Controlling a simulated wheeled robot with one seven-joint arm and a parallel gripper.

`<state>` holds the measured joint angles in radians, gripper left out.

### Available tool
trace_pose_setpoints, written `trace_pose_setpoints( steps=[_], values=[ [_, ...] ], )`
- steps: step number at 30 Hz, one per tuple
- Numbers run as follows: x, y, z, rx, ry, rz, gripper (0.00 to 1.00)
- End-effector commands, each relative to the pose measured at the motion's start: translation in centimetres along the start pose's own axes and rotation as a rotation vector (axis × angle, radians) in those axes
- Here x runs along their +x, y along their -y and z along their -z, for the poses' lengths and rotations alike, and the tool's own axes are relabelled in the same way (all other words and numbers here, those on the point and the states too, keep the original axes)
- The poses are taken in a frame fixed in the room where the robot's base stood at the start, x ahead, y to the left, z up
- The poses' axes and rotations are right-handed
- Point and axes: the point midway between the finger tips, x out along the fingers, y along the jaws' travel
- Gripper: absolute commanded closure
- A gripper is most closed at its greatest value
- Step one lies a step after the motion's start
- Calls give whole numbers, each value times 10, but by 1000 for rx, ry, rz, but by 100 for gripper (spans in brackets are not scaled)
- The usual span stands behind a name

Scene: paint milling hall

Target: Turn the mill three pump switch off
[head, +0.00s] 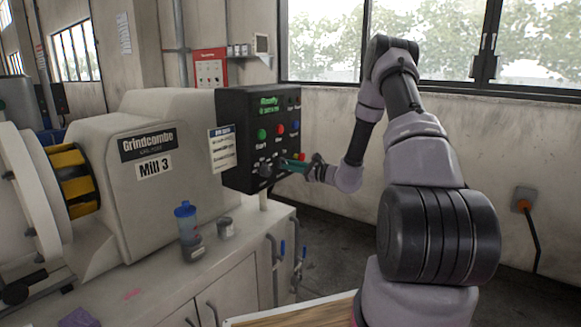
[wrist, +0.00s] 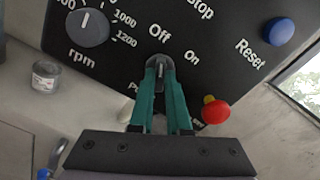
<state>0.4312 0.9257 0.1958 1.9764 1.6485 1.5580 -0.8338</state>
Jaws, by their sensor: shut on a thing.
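The mill (head: 180,190) labelled Mill 3 stands at the left in the head view. Its black control panel (head: 233,110) shows a green "Ready" display. In the wrist view, the small dark pump switch knob (wrist: 160,62) sits below the word "Off", with "On" to its right. A label starting "Pu" is partly covered by my fingers. My gripper (wrist: 160,72) has its teal fingers shut on this knob. The knob's pointer seems to face up towards "Off", but the fingertips partly hide it. In the head view, my gripper (head: 283,167) is at the panel's lower part.
In the wrist view, a red mushroom button (wrist: 215,110) is close to the right finger. An rpm dial (wrist: 88,27) and a blue Reset button (wrist: 279,31) are further off. In the head view, a blue-capped bottle (head: 187,222) and a small tin (head: 225,228) stand on the bench.

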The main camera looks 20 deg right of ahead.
Motion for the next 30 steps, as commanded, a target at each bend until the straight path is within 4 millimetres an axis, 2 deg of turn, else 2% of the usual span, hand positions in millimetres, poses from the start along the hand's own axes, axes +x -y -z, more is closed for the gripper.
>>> trace_pose_setpoints(
  steps=[17,18,20,30],
  values=[
    [-1,0,1,-35,-3,-1,100],
    [-1,0,1,-35,-3,-1,77],
    [-1,0,1,-34,-2,-1,55],
    [-2,0,0,-34,-1,0,55]
  ],
)
